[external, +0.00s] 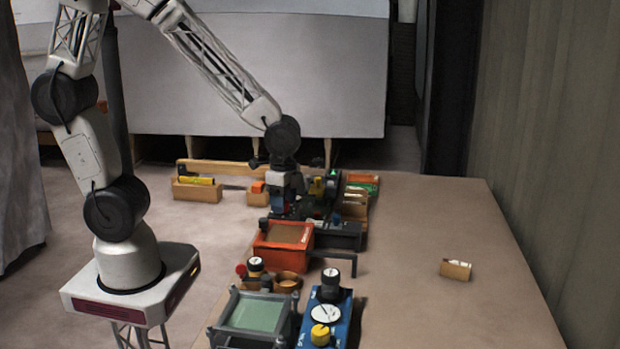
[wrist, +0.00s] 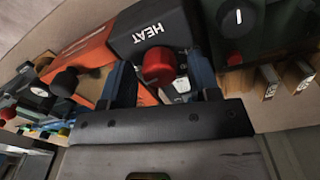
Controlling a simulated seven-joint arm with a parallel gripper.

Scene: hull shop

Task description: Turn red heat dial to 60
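The dial's pointer and scale numbers cannot be read.
A dark green unit with a black dial (wrist: 238,18) stands close on the right in the wrist view. Wooden blocks (wrist: 268,82) are beside it. In the external view, a blue unit with knobs (external: 325,318) and a green-topped frame (external: 255,313) stand in front. The table's right side is mostly clear.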

